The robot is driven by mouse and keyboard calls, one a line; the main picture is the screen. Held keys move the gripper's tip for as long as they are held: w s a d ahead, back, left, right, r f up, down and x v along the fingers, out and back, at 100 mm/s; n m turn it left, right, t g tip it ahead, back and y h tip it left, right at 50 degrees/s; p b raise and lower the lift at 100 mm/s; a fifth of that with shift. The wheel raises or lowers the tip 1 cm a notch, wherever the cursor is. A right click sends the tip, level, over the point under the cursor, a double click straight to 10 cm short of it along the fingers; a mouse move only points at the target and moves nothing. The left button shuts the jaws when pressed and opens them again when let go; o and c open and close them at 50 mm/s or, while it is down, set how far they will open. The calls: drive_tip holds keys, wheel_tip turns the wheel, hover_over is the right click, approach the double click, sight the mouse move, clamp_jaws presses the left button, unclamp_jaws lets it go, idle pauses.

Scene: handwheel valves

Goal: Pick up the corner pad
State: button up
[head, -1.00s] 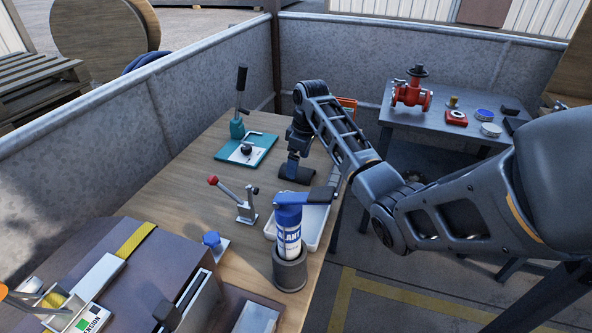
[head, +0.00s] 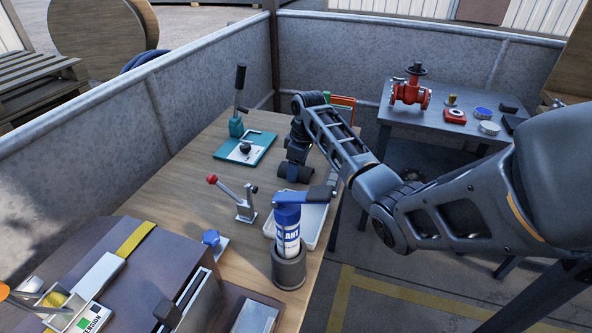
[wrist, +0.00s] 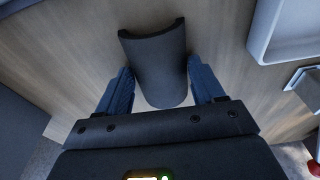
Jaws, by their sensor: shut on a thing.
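The corner pad (wrist: 155,62) is a dark, curved, half-pipe-shaped block. In the wrist view it lies between the two blue fingers of my gripper (wrist: 158,72), which are shut on it from either side. In the head view my gripper (head: 294,171) points down at the wooden bench near its right edge, and the dark ends of the pad (head: 306,175) show beside the fingers. The middle of the pad is hidden there by the gripper. I cannot tell whether the pad touches the bench top.
A white tray (head: 316,226) and a blue-and-white can in a dark holder (head: 289,270) stand nearer. A red-knobbed toggle clamp (head: 243,206) is left of them. A teal plate (head: 246,148) lies behind left. Orange and green upright panels (head: 343,103) stand behind my gripper.

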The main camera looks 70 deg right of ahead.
drive_tip(key=shift+c, duration=1.3)
drive_tip(key=shift+r, duration=0.55)
wheel_tip(320, 180, up, 2)
drive_tip(key=shift+r+b, duration=0.25)
drive_tip(key=shift+b, duration=0.05)
drive_tip(key=s+r+p, duration=0.2)
drive_tip(key=s+r, duration=0.5)
drive_tip(key=s, duration=0.4)
drive_tip(key=shift+s+d+r+p, duration=0.2)
drive_tip(key=shift+s+d+p, duration=0.1)
drive_tip(key=shift+s, duration=0.15)
